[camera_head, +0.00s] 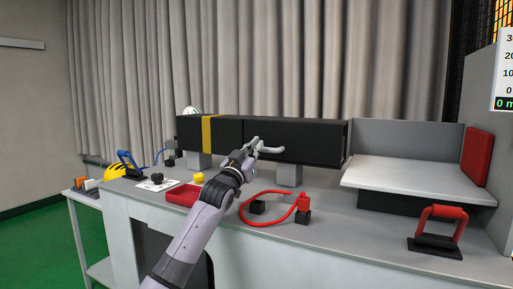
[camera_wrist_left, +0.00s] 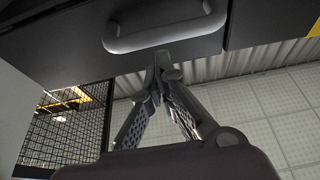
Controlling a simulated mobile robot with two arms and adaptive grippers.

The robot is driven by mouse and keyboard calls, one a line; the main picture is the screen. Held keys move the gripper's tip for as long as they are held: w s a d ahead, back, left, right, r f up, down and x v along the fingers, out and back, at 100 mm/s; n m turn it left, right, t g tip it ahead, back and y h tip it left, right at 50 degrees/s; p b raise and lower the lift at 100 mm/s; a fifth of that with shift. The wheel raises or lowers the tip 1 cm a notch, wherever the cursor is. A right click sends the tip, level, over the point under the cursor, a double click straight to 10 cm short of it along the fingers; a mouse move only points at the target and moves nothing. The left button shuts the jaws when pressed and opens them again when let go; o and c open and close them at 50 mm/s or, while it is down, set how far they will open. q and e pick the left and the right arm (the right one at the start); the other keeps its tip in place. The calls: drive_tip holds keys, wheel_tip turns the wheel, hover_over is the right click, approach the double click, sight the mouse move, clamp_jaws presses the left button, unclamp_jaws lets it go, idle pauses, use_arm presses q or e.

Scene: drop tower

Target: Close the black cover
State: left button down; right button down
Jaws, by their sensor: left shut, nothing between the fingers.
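The black cover (camera_head: 312,138) is the front of the right part of a long black box. It looks flush with the box, though a small gap at its edges cannot be ruled out. In the left wrist view the dark panel (camera_wrist_left: 60,42) carries a grey curved handle (camera_wrist_left: 150,38). My left gripper (camera_head: 270,148) is in front of the cover near its left end. In the left wrist view its fingers (camera_wrist_left: 161,62) meet at the tips, empty, close to the handle. Whether they touch it cannot be told. My right gripper is out of view.
A yellow band (camera_head: 207,134) wraps the box's left part. On the grey bench lie a red tray (camera_head: 184,195), a red cable (camera_head: 262,221) and a red-handled black block (camera_head: 437,238). A white shelf (camera_head: 415,178) stands at right.

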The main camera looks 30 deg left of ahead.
use_arm(q)
drive_tip(key=s+f, duration=0.1)
drive_tip(key=s, duration=1.3)
drive_tip(key=shift+s+d, duration=0.4)
drive_tip(key=shift+f, duration=0.1)
